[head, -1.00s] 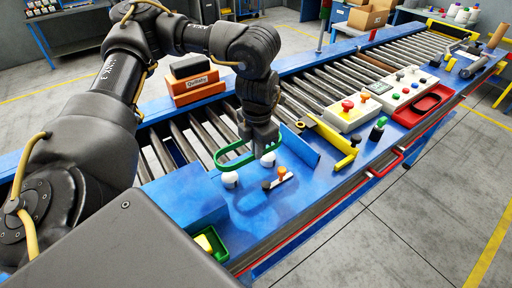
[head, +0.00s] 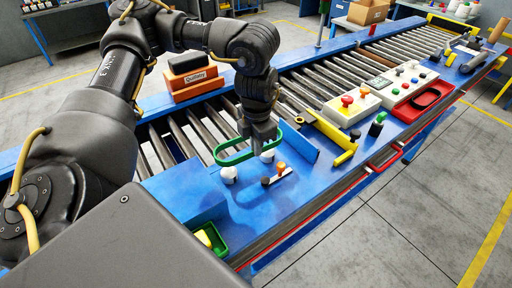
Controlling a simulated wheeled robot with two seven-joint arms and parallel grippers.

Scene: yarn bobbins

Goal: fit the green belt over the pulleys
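The green belt (head: 236,159) is a stretched oval loop above the blue work surface. My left gripper (head: 262,145) reaches down at the belt's right part, and its fingers appear shut on the belt, though the contact is partly hidden. Two white pulleys (head: 229,174) stand on the blue surface just below the belt; the other white pulley (head: 267,156) is close under my gripper. The belt looks to be just above and behind the pulleys; I cannot tell whether it touches them. My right gripper is not in view.
A small lever plate with an orange knob (head: 281,168) lies right of the pulleys. A yellow-handled tool (head: 334,135), a control box with buttons (head: 351,107) and a red tray (head: 424,101) are further right. Orange and black boxes (head: 191,79) stand behind, by the rollers.

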